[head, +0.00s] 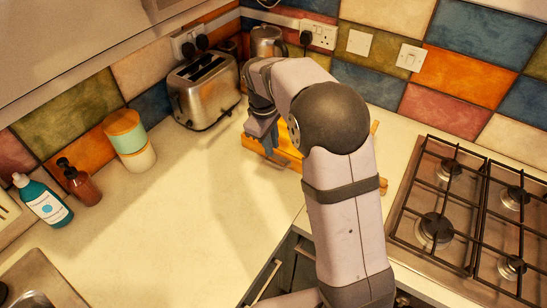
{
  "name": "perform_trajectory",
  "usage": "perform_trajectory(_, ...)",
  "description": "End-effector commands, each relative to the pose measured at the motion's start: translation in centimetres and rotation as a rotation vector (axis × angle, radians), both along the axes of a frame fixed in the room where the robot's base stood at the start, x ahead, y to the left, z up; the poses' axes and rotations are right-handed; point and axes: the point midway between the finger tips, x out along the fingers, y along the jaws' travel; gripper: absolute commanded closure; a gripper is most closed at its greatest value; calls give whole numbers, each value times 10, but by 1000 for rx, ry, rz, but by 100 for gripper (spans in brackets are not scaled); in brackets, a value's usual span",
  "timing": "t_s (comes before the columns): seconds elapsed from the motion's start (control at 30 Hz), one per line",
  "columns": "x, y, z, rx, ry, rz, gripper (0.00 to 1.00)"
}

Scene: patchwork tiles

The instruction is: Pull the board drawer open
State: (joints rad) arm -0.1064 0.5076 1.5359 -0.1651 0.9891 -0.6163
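An orange-brown wooden board (287,156) lies on the counter near the back corner, largely hidden behind my arm. Its left front edge and a small part at the right show. No drawer front or handle of it can be made out clearly. My gripper (260,138) points down at the board's left end, with its blue-grey fingers right at or over the edge. Whether they touch the board, and how far apart they are, cannot be told from this view.
A steel toaster (204,90) stands close to the left of my gripper, with a kettle (267,42) behind. A gas hob (470,215) is at the right. The counter (205,215) is clear in front; a canister (130,139) and bottles stand left.

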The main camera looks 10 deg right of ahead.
Motion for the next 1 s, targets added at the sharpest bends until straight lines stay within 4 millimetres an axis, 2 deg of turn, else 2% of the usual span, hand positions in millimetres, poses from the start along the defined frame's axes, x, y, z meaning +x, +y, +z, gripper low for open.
perform_trajectory(0.17,1,-1,-8,0,1,-1,86)
perform_trajectory(0.7,8,-9,-67,0,1,-3,86)
perform_trajectory(1.0,9,-9,-72,2,0,-3,86)
